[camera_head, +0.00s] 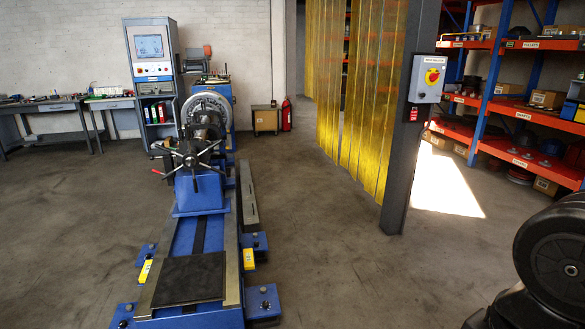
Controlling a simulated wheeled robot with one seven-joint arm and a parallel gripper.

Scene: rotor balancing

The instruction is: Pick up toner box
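I cannot make out which thing is the toner box; no label with that word is readable. Several brown cardboard boxes stand on the orange and blue shelving at the right, among them a box on the middle shelf (547,98) and a box near the floor (545,187). A small brown and dark cabinet or box (265,121) stands on the floor by the back wall. My gripper is not in view.
A blue balancing machine (200,195) stands left of centre. A dark post (407,150) carries a grey control box (428,78). Yellow strip curtains (362,90) hang beside it. The floor between machine and post is clear.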

